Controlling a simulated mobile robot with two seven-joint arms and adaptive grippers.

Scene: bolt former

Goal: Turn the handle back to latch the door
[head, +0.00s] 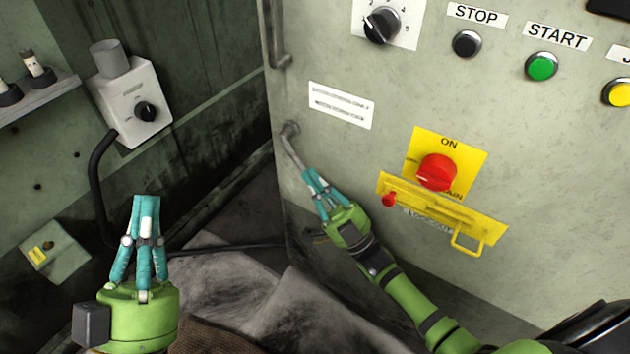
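The grey door (370,155) is the panel that carries the controls. Its metal handle (292,148) sits near the door's left edge and slants down and slightly right from its pivot. My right gripper (315,174) has its fingertips at the lower end of the handle. The fingers hide that end, and I cannot tell whether they grip it or only touch it. My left gripper (147,200) is at the lower left, pointing up, its fingertips together with nothing between them, well apart from the door.
A yellow plate with a red ON knob (437,172) and a yellow lockout bracket (440,208) stick out right of my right gripper. A grab bar (276,45) is above the handle. A grey switch box (133,103) with a cable is on the left wall.

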